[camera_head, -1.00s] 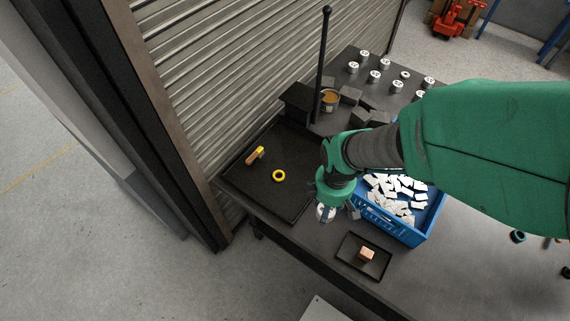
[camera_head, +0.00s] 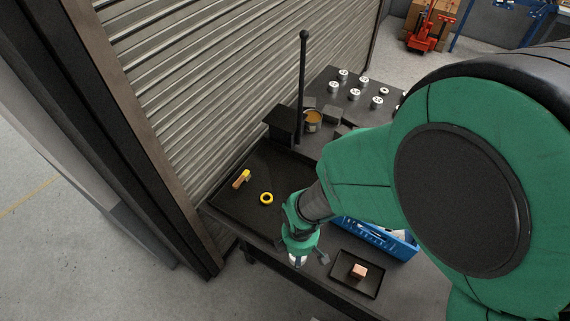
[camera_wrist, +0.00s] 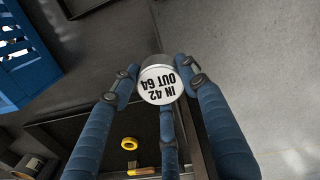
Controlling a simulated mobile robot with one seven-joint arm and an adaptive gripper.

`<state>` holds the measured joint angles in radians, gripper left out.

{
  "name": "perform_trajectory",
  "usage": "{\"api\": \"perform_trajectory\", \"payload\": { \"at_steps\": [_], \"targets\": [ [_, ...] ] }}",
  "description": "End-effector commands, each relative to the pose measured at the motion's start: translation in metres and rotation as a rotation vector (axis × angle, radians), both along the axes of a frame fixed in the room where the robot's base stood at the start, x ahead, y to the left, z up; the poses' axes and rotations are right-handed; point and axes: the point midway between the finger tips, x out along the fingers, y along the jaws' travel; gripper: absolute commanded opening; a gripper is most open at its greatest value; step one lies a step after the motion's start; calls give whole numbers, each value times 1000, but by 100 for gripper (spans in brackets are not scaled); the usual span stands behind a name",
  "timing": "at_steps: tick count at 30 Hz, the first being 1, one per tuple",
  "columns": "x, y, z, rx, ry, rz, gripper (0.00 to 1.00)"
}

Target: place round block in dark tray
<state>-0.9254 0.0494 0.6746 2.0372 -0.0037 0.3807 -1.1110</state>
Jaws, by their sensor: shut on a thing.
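My gripper (camera_wrist: 160,90) is shut on a round block (camera_wrist: 160,80), a short metal cylinder with a white top reading "IN 42 OUT 64". The block also shows in the head view (camera_head: 298,261), under my gripper near the table's front edge. The large dark tray (camera_head: 222,207) lies to the left of my gripper; its black rim also shows low in the wrist view. A yellow ring (camera_head: 266,198) and a yellow-and-brown piece (camera_head: 242,179) lie in it. The held block appears outside this tray; its height above the table is hard to tell.
A small dark tray (camera_head: 341,276) with a copper-coloured block (camera_head: 359,271) is to the right of my gripper. A blue crate (camera_head: 398,246) is partly hidden by my arm. A black post (camera_head: 302,85), a tin (camera_head: 312,118) and several round blocks (camera_head: 354,94) stand farther back.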

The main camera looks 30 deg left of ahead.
Motion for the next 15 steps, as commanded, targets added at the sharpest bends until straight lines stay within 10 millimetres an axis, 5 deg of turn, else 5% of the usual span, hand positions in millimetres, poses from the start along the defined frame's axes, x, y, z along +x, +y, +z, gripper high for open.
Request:
{"api": "perform_trajectory", "payload": {
  "at_steps": [15],
  "targets": [
    [0, 0, -16, 0, -1, 0, 11]
  ]
}}
